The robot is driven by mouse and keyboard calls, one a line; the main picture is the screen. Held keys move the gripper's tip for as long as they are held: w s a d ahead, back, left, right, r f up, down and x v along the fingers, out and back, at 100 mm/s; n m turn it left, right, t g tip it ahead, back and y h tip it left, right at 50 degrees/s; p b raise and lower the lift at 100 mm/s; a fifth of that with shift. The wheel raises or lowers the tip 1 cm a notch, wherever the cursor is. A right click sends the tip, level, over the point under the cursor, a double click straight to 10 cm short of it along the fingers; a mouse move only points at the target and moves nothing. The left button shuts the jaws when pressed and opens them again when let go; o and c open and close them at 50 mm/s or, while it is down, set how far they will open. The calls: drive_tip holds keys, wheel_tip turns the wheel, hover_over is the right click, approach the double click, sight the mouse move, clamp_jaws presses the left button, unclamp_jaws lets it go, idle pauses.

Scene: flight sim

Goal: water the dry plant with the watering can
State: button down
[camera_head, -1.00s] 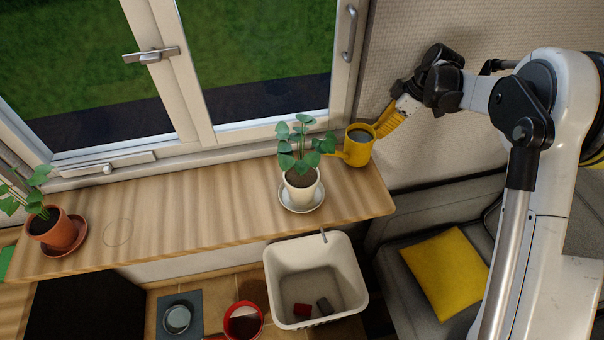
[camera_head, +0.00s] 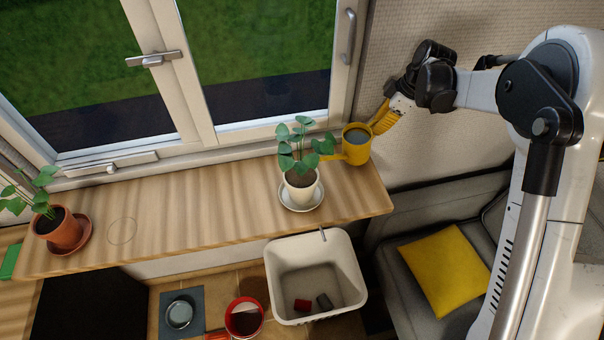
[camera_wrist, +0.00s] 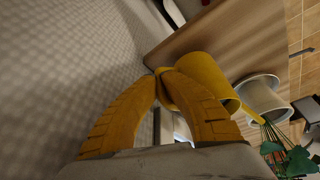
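A yellow watering can (camera_head: 357,153) with dark liquid inside is at the right end of the wooden sill, roughly upright. Its spout points left at a leafy plant (camera_head: 297,150) in a white pot (camera_head: 302,190) on a saucer. A second leafy plant (camera_head: 36,196) stands in a terracotta pot (camera_head: 62,234) at the far left. Both look green; I cannot tell which is dry. My gripper (camera_head: 381,126) is right of the can. In the wrist view its yellow fingers (camera_wrist: 159,82) close together at the handle side of the can (camera_wrist: 203,78). The handle is mostly hidden.
The wooden sill (camera_head: 190,210) is clear between the two plants, apart from a faint ring mark. The window frame (camera_head: 195,140) stands behind it. Below are a white bin (camera_head: 318,262), a red pot (camera_head: 244,318) and a sofa with a yellow cushion (camera_head: 446,272).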

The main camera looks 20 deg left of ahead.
drive_tip(key=shift+a, duration=0.1)
drive_tip(key=shift+s+a+r, duration=0.1)
drive_tip(key=shift+r, duration=0.1)
drive_tip(key=shift+s+r+p, duration=0.15)
drive_tip(key=shift+r+p, duration=0.2)
drive_tip(key=shift+p, duration=0.05)
drive_tip(key=shift+s+a+r+t, duration=0.1)
drive_tip(key=shift+r+t, duration=0.2)
drive_tip(key=shift+r, duration=0.1)
drive_tip(key=shift+p, duration=0.3)
drive_tip(key=shift+s+a+r+h, duration=0.1)
drive_tip(key=shift+s+r+h, duration=0.05)
drive_tip(key=shift+r+h, duration=0.15)
